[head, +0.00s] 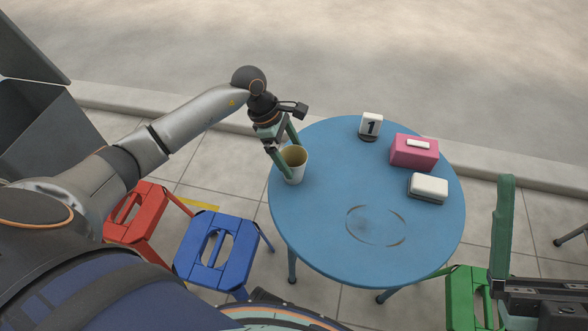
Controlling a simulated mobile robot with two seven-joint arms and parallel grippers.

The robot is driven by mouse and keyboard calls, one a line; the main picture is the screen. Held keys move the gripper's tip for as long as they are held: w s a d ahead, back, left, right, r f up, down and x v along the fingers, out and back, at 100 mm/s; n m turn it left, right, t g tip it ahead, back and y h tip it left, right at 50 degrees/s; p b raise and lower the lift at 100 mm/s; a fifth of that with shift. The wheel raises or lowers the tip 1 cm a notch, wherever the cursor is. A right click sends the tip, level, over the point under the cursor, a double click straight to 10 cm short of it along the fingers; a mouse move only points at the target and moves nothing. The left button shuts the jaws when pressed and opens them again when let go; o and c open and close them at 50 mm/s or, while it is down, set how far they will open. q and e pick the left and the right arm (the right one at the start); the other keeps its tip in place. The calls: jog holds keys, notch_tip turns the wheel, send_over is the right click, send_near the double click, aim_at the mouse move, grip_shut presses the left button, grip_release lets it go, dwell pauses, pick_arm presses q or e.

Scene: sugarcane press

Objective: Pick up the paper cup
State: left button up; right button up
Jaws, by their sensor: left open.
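The paper cup (296,177) stands upright near the left edge of the round blue table (330,245). It is pale cream with a tan inside, and its mouth faces up. My left gripper (291,160) is open and reaches down over the cup from behind. One green finger lies across the cup's left side and the other is at the far rim. I cannot tell whether either finger touches the cup. At the lower right edge, a dark mechanism with a green upright finger (503,225) looks like part of my right gripper, cut off by the frame.
On the table are a number 1 sign (371,122), a pink box (413,152) with a white item on top, and a white block (429,185). Red (136,218), blue (215,250) and green (464,298) stools stand around it. The table's front middle is clear.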

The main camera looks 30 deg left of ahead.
aim_at(302, 176)
pick_arm(q)
jog(key=b+x, duration=0.2)
jog(key=x, duration=0.3)
jog(key=shift+f, duration=0.45)
jog(key=c, duration=1.1)
jog(key=shift+a+r, duration=0.1)
jog(key=shift+r, duration=0.1)
jog(key=shift+c, duration=0.2)
